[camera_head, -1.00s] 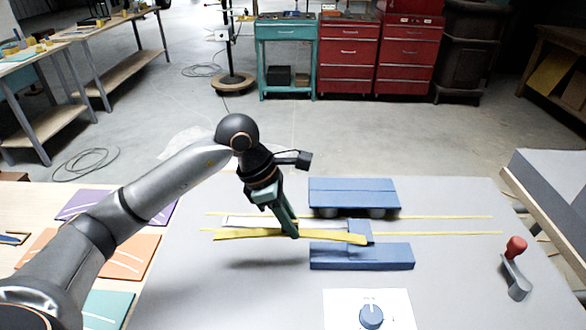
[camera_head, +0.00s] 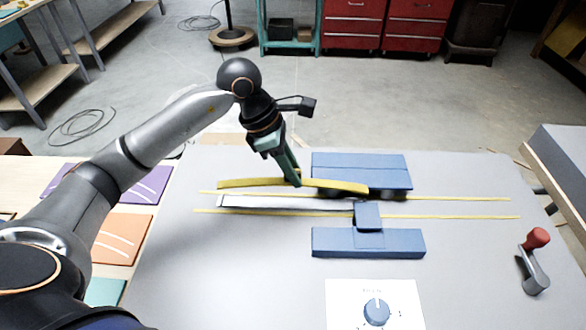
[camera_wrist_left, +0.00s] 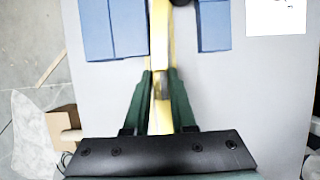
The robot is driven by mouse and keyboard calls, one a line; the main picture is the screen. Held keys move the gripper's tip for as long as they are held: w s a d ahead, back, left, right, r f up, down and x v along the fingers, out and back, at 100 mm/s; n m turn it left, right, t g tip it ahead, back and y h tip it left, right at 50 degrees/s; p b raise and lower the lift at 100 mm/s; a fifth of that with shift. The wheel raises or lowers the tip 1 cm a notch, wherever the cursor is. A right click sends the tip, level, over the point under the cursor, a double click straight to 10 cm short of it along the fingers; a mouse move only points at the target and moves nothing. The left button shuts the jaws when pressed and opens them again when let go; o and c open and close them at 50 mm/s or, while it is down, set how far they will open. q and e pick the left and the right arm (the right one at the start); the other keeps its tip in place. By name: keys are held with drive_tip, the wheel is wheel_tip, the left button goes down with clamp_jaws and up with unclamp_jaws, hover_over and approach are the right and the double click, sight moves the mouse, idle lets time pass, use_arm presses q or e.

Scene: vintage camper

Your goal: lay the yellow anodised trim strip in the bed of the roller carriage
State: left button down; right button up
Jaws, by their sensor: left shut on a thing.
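My left gripper (camera_head: 297,182) is shut on the yellow trim strip (camera_head: 338,186), which it holds crosswise above the grey table. In the left wrist view the strip (camera_wrist_left: 162,55) runs between the two green fingers (camera_wrist_left: 161,88). In the head view the strip's right end overlaps the front of the far blue block (camera_head: 360,170), which has dark rollers under it. A pale, narrow channel (camera_head: 285,203) lies nearer, between two thin yellow lines, with its right end at a small blue block (camera_head: 368,215). I cannot tell which part is the carriage bed. My right gripper is out of view.
A long blue block (camera_head: 340,243) lies at the near side. A white card with a blue dial (camera_head: 376,311) is at the front. A red-knobbed crank (camera_head: 536,262) stands at the right. Coloured panels (camera_head: 122,240) lie left. The table's right middle is mostly clear.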

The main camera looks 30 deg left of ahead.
use_arm(q)
drive_tip(key=b, duration=0.4)
hover_over(300, 203)
drive_tip(key=a, duration=0.1)
drive_tip(key=shift+s+a+f, duration=0.1)
drive_tip(key=shift+s+f, duration=0.05)
drive_tip(key=shift+f, duration=1)
drive_tip(key=shift+s+a+f, duration=0.1)
drive_tip(key=shift+s+f, duration=0.05)
drive_tip(key=shift+f, duration=1)
drive_tip(key=shift+f+b, duration=0.3)
drive_tip(key=shift+b, duration=0.05)
drive_tip(key=shift+f, duration=0.15)
drive_tip(key=shift+d+b, duration=0.1)
drive_tip(key=shift+b, duration=0.25)
drive_tip(key=shift+f+b, duration=0.35)
drive_tip(key=shift+b, duration=0.05)
drive_tip(key=shift+f+b, duration=0.35)
drive_tip(key=shift+f, duration=0.05)
